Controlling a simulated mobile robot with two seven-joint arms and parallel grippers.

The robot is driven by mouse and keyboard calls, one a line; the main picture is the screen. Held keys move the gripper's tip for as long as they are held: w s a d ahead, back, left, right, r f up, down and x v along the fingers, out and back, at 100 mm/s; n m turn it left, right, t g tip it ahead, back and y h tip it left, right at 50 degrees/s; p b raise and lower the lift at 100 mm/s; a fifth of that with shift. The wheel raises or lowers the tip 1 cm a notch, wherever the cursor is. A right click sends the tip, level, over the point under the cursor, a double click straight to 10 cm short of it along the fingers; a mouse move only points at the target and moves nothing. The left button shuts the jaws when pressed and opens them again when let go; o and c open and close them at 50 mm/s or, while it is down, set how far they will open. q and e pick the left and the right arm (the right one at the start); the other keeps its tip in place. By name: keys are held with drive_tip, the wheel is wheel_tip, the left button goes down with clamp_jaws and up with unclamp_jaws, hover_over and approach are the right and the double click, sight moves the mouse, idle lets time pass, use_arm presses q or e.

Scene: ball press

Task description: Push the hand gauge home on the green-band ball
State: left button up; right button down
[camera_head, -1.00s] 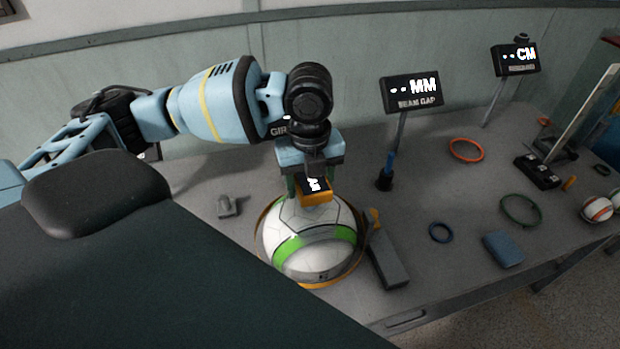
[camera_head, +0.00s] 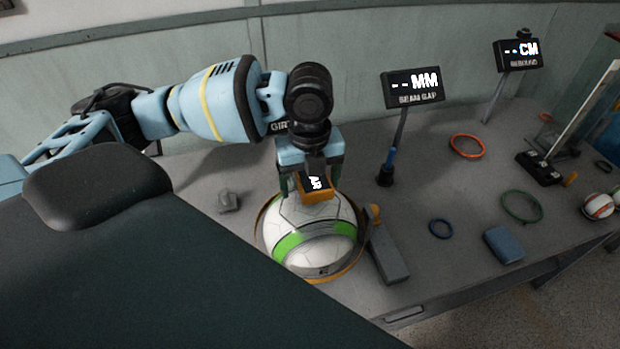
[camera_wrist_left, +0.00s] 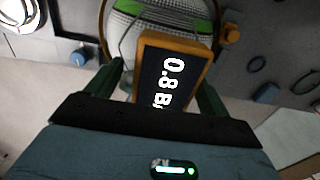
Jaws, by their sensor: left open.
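The green-band ball (camera_head: 311,263), white with a bright green stripe, sits on the bench inside an orange ring. It also shows at the top of the wrist view (camera_wrist_left: 165,12). The orange-framed hand gauge (camera_head: 318,196) is tilted at the top of the ball. Its dark display (camera_wrist_left: 170,75) reads 0.8 with cut-off letters in the wrist view. Its lower end and its contact with the ball are hidden. My left gripper (camera_head: 311,184) is open, with one dark green finger on either side of the gauge. Contact with the gauge cannot be told. My right gripper is not in view.
A grey block (camera_head: 388,254) lies right of the ball, and a small grey piece (camera_head: 229,201) lies left. The beam gap display (camera_head: 413,88) stands behind. Rings, a blue pad (camera_head: 503,245) and a striped ball (camera_head: 598,206) are farther right.

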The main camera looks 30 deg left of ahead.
use_arm(q)
wheel_tip(320, 180, up, 8)
drive_tip(key=shift+f+p, duration=0.1)
drive_tip(key=shift+p, duration=0.2)
idle(0.5)
